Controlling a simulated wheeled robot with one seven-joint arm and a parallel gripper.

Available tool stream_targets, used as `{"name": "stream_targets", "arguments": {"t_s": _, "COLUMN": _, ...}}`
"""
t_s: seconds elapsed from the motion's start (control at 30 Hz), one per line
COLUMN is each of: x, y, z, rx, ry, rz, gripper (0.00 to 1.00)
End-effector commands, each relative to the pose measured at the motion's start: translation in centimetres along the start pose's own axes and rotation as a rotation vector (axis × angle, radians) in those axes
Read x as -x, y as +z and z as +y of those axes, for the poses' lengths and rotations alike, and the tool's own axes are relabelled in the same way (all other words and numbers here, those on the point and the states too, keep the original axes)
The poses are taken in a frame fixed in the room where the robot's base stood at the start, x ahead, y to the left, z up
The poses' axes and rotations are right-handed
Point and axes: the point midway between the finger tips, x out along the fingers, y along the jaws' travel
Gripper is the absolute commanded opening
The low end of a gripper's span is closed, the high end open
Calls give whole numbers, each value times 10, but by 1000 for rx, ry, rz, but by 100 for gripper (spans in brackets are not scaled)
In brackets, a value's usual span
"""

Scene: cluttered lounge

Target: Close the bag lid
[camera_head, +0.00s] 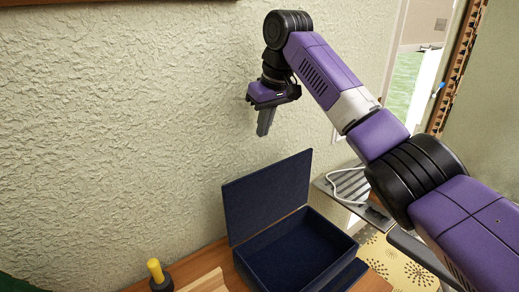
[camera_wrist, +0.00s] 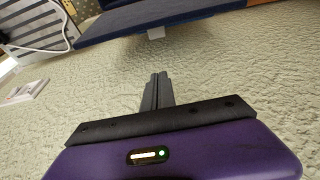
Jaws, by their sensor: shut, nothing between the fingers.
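The bag is a dark blue box-like case (camera_head: 300,248) on a wooden table, with its inside showing empty. Its lid (camera_head: 268,196) stands up, open, along the side by the wall. My gripper (camera_head: 263,134) is shut and empty. It hangs in the air above the lid, near the wall, fingers pointing down and apart from the lid. In the wrist view the shut fingers (camera_wrist: 158,78) point toward a dark blue panel (camera_wrist: 165,17), which looks like the lid, with a small light tab (camera_wrist: 156,33) at its edge.
A yellow-handled object (camera_head: 156,272) stands on the wooden table (camera_head: 215,258) left of the case. The textured wall (camera_head: 120,130) is close behind. A grey slatted surface with a white cable (camera_head: 348,184) lies to the right, beside a patterned yellow surface (camera_head: 400,268).

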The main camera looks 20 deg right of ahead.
Motion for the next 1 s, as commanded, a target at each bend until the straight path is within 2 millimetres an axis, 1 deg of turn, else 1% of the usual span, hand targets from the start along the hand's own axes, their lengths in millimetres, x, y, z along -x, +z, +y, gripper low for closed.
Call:
{"name": "stream_targets", "arguments": {"t_s": 0.13, "x": -7, "y": 0, "z": 0, "rx": 0, "ry": 0, "rz": -1, "gripper": 0}}
{"name": "stream_targets", "arguments": {"t_s": 0.23, "x": -18, "y": 0, "z": 0, "rx": -1, "ry": 0, "rz": -3, "gripper": 0}}
{"name": "stream_targets", "arguments": {"t_s": 0.5, "x": -66, "y": 0, "z": 0, "rx": -1, "ry": 0, "rz": -3, "gripper": 0}}
{"name": "stream_targets", "arguments": {"t_s": 0.73, "x": -100, "y": 0, "z": 0, "rx": -1, "ry": 0, "rz": -2, "gripper": 0}}
{"name": "stream_targets", "arguments": {"t_s": 1.0, "x": -93, "y": 18, "z": 1, "rx": 1, "ry": 0, "rz": 1, "gripper": 0}}
